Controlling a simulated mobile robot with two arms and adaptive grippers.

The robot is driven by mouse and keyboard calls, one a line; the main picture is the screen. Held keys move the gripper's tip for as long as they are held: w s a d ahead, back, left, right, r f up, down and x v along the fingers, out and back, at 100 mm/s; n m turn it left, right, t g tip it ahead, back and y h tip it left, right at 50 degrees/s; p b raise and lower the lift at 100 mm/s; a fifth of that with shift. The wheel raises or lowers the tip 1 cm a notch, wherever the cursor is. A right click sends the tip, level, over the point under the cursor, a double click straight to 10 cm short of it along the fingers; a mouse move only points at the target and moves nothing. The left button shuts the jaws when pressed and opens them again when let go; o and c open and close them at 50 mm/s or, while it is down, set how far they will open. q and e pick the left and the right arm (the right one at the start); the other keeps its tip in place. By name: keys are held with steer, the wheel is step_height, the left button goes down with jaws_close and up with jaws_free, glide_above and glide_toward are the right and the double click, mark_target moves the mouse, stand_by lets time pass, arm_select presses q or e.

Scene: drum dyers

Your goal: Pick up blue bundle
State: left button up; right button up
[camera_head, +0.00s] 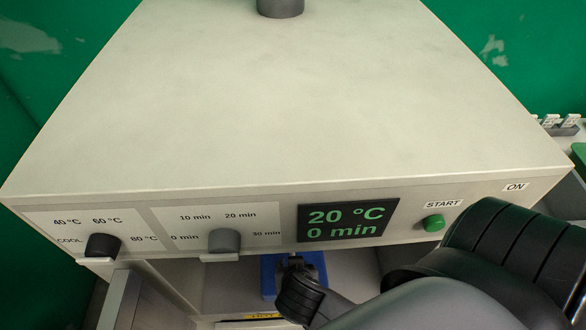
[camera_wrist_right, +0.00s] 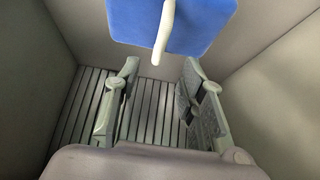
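The blue bundle (camera_wrist_right: 200,28), a flat blue block with a pale cord or strip across it, fills the top middle of the right wrist view. My right gripper (camera_wrist_right: 160,70) is open, its two fingers apart with nothing between them. The bundle appears past the fingertips, and I see no finger gripping it. In the head view, blue parts of the bundle (camera_head: 268,277) show under the machine's front panel, largely covered by my right arm and gripper (camera_head: 293,262). My left gripper is not in view.
The dyeing machine (camera_head: 300,110) has knobs, a display (camera_head: 347,219) reading 20 °C and 0 min, and a green START button (camera_head: 433,223). Grey walls (camera_wrist_right: 265,80) and a slatted floor (camera_wrist_right: 152,110) closely surround the right gripper. An open door (camera_head: 122,300) stands at lower left.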

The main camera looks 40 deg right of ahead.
steer(key=x, duration=0.9)
steer(key=shift+w+d+f+p, duration=0.15)
steer(key=shift+f+p, duration=0.05)
steer(key=shift+p, duration=0.15)
steer(key=shift+c, duration=0.2)
jaws_close()
steer(key=shift+r, duration=0.1)
stand_by(0.5)
